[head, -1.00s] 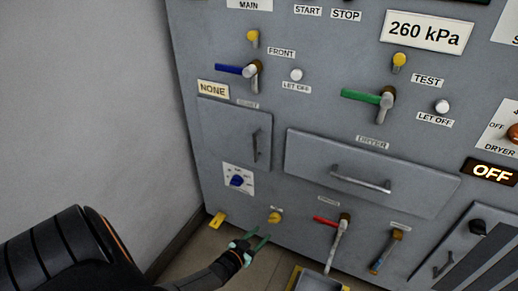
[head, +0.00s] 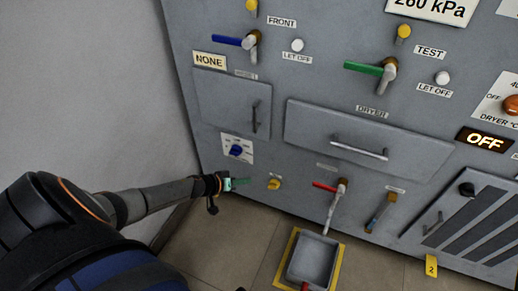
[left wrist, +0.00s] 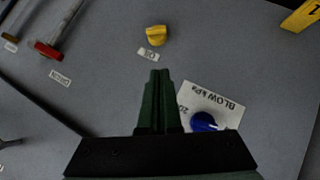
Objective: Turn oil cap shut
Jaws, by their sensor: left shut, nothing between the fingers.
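The yellow oil cap (head: 274,184) sits low on the grey panel. In the left wrist view the cap (left wrist: 155,36) is a yellow knob with a small label that seems to read OIL, upside down. My left gripper (head: 243,183) is shut and empty, just left of the cap in the head view and apart from it. In the left wrist view the closed green fingers (left wrist: 160,76) point toward the cap, with a gap between. My right gripper is not in view.
A blue dial (head: 236,150) is above my left gripper. A grey tray (head: 314,258) with a yellow border lies on the floor. Drawer handles (head: 360,148) stick out above.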

